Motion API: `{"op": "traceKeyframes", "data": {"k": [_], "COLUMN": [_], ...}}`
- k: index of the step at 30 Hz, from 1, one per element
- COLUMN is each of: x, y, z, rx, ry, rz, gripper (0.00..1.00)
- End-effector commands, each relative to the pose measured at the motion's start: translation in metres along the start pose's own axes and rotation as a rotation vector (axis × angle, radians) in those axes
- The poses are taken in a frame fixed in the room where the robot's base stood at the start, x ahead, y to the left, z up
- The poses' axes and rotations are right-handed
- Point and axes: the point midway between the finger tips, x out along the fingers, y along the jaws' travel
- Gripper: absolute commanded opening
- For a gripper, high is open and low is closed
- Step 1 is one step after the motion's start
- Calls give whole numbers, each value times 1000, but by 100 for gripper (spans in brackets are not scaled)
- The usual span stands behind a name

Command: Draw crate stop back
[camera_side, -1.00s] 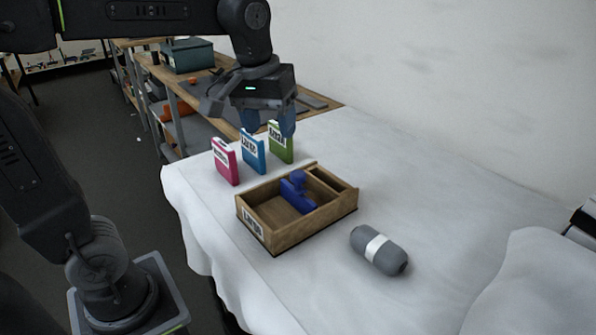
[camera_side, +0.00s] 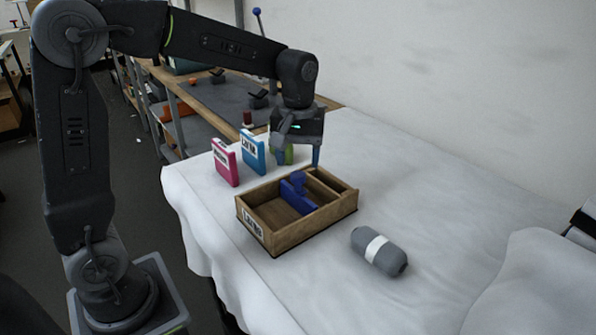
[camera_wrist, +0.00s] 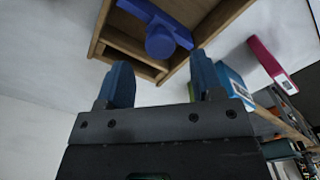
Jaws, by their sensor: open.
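The wooden crate (camera_side: 306,228) sits on the white-covered table, open at the top. A blue stop (camera_side: 294,197) with a round knob stands across its inside, towards the right end; a wooden divider lies beyond it. In the wrist view the stop (camera_wrist: 181,36) and crate (camera_wrist: 209,28) appear at the top, with the knob close to the space between my fingertips. My gripper (camera_side: 298,158) is open and empty, above and behind the crate's far right end. Its two blue fingers (camera_wrist: 162,75) are apart and do not appear to touch the stop.
Pink (camera_side: 224,162), blue (camera_side: 252,152) and green (camera_side: 276,156) labelled boxes stand behind the crate; my gripper partly hides the green one. A grey roll (camera_side: 368,258) with a white band lies right of the crate.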

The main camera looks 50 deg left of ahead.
Motion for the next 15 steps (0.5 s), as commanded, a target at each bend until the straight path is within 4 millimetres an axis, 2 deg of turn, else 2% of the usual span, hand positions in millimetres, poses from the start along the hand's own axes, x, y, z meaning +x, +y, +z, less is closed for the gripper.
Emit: {"op": "traceKeyframes", "data": {"k": [1,6,15], "x": [10,30,39], "y": [0,0,0], "z": [1,0,0], "rx": [0,0,1], "ry": [-3,-1,1], "rz": [-3,-1,1], "gripper": [61,61,61]}}
